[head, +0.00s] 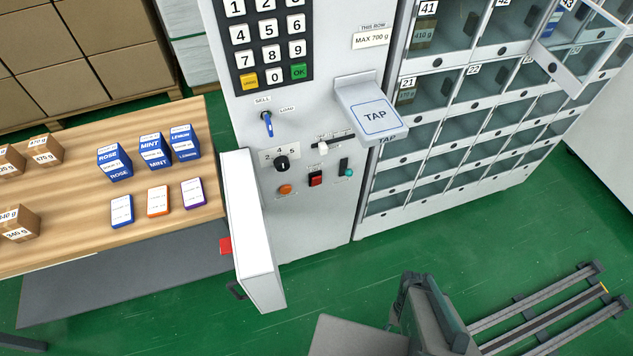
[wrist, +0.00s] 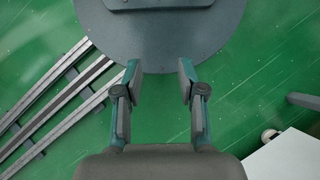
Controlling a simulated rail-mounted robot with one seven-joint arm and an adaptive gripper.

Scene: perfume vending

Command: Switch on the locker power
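The locker machine's grey control panel (head: 318,230) faces me in the head view. Low on it sit a red rocker switch (head: 316,179) in a dark frame, an orange round button (head: 285,189), a green control (head: 348,172) beside a dark upright piece, a black rotary knob (head: 282,164) and a white slider knob (head: 322,148). Their small labels are unreadable, so I cannot tell which is the power switch or its state. My gripper (wrist: 159,78) is open and empty in the wrist view, over green floor and a grey round base, away from the panel. Its fingers are not clear in the head view.
A white hinged door (head: 250,230) stands open left of the controls, jutting toward me. The TAP shelf (head: 372,108) sticks out above them. A blue key (head: 268,125) sits at SELL/LOAD. One locker door (head: 572,62) is open. A wooden table (head: 75,195) holds boxes.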

